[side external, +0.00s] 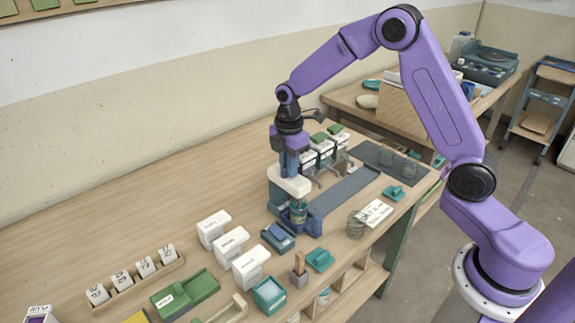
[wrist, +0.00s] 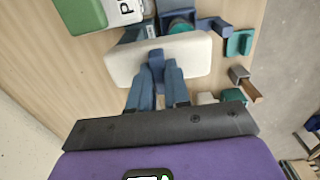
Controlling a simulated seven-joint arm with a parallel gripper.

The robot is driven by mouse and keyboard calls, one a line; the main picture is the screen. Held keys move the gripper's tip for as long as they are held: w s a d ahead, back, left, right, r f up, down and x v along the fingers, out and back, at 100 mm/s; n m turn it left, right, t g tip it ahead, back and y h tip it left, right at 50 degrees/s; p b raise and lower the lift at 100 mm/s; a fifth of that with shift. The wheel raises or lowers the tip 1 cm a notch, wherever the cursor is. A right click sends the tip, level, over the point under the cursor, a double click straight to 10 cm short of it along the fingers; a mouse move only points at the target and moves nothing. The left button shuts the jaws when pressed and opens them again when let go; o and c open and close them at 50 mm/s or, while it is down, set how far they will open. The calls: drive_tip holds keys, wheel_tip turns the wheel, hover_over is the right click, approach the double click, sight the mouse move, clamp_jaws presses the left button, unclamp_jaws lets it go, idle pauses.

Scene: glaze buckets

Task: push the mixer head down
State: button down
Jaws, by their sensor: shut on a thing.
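The mixer head (side external: 289,184) is a rounded cream block on a blue stand (side external: 314,220) near the middle of the bench. It also shows in the wrist view as a pale bar (wrist: 200,52) just beyond my fingers. My gripper (side external: 290,170) comes down on it from above. In the wrist view my gripper's (wrist: 158,72) blue fingers close on a small blue grip on top of the head. A teal container (side external: 298,211) stands under the head; in the wrist view it is mostly hidden behind the head. I cannot tell whether the head touches it.
White labelled boxes (side external: 232,243) stand to the left of the mixer. White boxes with green tops (side external: 322,150) stand behind it. A blue-grey strip (side external: 347,190) lies to the right. A blue box (side external: 278,237) and a brush holder (side external: 299,275) are in front. The back left of the bench is clear.

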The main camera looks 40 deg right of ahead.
drive_tip(key=shift+f, duration=1.8)
drive_tip(key=c, duration=1.2)
unclamp_jaws()
drive_tip(key=shift+o, duration=0.2)
drive_tip(key=shift+r, duration=3.5)
